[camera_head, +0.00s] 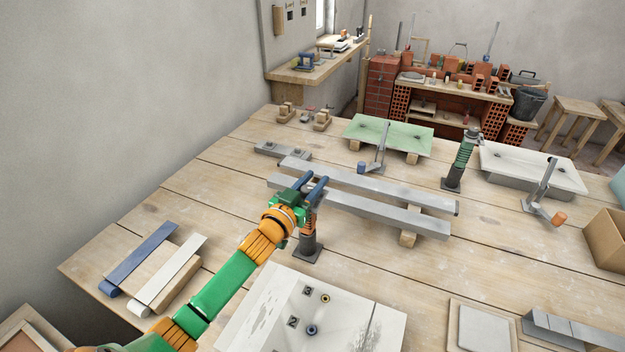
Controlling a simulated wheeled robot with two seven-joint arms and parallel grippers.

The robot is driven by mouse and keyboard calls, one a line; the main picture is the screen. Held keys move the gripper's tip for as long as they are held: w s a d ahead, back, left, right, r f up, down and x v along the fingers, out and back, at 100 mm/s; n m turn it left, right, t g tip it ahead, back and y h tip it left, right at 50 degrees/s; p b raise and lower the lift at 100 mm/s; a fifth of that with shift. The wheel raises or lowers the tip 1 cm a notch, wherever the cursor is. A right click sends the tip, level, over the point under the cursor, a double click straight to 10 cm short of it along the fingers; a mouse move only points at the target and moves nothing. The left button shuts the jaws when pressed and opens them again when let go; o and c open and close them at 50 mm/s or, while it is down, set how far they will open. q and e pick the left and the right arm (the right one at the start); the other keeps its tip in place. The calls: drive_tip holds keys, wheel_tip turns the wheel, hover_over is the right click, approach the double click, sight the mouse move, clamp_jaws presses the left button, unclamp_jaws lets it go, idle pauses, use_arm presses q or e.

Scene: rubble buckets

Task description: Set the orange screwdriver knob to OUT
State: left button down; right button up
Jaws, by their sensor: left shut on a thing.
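The orange screwdriver (310,222) stands upright on a dark square base, in the middle of the table. My left gripper (315,183) reaches over it from the left, with its blue fingers at the top of the screwdriver. It is shut on what appears to be the screwdriver's knob. The fingers and wrist hide most of the knob, and I cannot read any OUT mark or the knob's setting. A similar green screwdriver (463,158) stands on its own base farther back right. My right gripper is not in view.
Two long grey bars (370,188) lie just behind the gripper. A white numbered board (345,330) is in front. A green board (390,133) and a lever with an orange end (559,218) are farther off.

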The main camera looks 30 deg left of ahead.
use_arm(q)
drive_tip(key=m+h, duration=0.1)
drive_tip(key=h, duration=0.1)
drive_tip(key=shift+d+m+h, duration=0.1)
drive_tip(key=shift+m+h, duration=0.2)
drive_tip(key=m+g+h+b, duration=0.1)
drive_tip(key=h, duration=0.1)
drive_tip(key=shift+d+f+m+h, duration=0.1)
drive_tip(key=shift+d+m+h, duration=0.05)
drive_tip(key=shift+m+h, duration=0.2)
drive_tip(key=m+g+h+b, duration=0.1)
drive_tip(key=h, duration=0.1)
drive_tip(key=m+g+h+b, duration=0.1)
drive_tip(key=m+b, duration=0.1)
drive_tip(key=d+m+g+h+b, duration=0.1)
drive_tip(key=h, duration=0.1)
drive_tip(key=shift+s+d+f+h, duration=0.1)
drive_tip(key=shift+s+h, duration=0.25)
drive_tip(key=shift+s+d+m+g+h+b, duration=0.15)
drive_tip(key=shift+m+g+h+b, duration=0.65)
drive_tip(key=shift+m+g+b, duration=0.1)
drive_tip(key=shift+r, duration=0.2)
drive_tip(key=c, duration=0.5)
unclamp_jaws()
drive_tip(key=shift+d, duration=0.1)
